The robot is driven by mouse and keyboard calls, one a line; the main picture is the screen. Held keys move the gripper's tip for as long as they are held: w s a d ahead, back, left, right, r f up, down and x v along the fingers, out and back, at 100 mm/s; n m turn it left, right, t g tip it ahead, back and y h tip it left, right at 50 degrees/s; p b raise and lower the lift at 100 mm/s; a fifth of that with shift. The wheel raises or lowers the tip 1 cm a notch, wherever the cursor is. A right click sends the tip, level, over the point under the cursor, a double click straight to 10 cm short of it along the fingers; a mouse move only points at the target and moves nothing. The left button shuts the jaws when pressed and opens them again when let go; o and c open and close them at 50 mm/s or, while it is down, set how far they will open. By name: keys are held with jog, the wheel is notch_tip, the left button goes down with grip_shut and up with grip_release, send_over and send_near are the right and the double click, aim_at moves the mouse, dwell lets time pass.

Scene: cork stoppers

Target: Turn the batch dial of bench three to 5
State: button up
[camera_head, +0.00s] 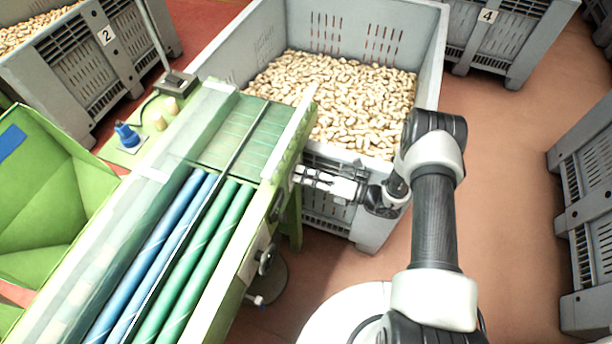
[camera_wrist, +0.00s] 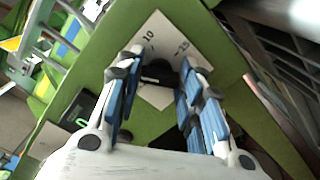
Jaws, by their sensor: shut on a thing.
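The batch dial is a dark knob (camera_wrist: 158,72) on a pale plate (camera_wrist: 165,35) on the green side of the bench, in the wrist view. My gripper (camera_wrist: 160,75) is shut on the knob, with a blue-padded finger on either side. In the head view my gripper (camera_head: 303,176) reaches left to the outer side of the green bench (camera_head: 222,310). The dial is hidden there behind the bench's edge. No bench number shows.
A grey crate full of corks (camera_head: 432,50) stands right behind my gripper. Lower on the bench side is another dark knob (camera_head: 266,260). A small dark display (camera_wrist: 78,110) sits beside the dial plate. Open reddish floor (camera_head: 510,190) lies to the right.

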dwell(0.3)
jog(key=o, duration=1.1)
jog(key=shift+c, duration=0.2)
jog(key=shift+d, duration=0.15)
jog(key=v, duration=1.1)
jog(key=shift+s+d, duration=0.15)
jog(key=shift+d, duration=0.2)
